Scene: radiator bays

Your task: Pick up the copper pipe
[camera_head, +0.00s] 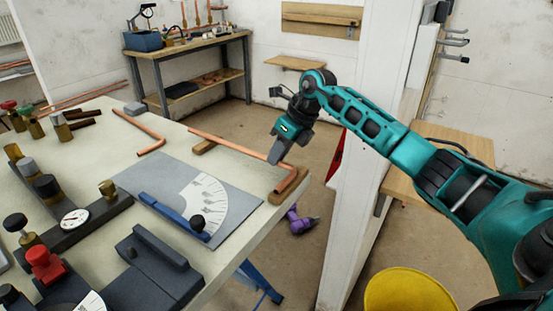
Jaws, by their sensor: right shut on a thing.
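A bent copper pipe (232,146) lies along the far right edge of the pale workbench (120,158). Its long leg runs toward the right and its short bent end points back toward the near side. Two wooden blocks are by it, one near the long leg (204,147) and one under the bent end (286,188). My right gripper (275,160) reaches in from the right and is shut on the copper pipe close to the bend. The fingertips partly hide the pipe there. My left gripper is out of view.
Another bent copper pipe (150,127) lies left of it on the bench. A grey plate with a white protractor scale (210,205) and a blue bar (172,213) lies in front. Valves and gauges crowd the left. A white post (368,165) stands close behind my right arm.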

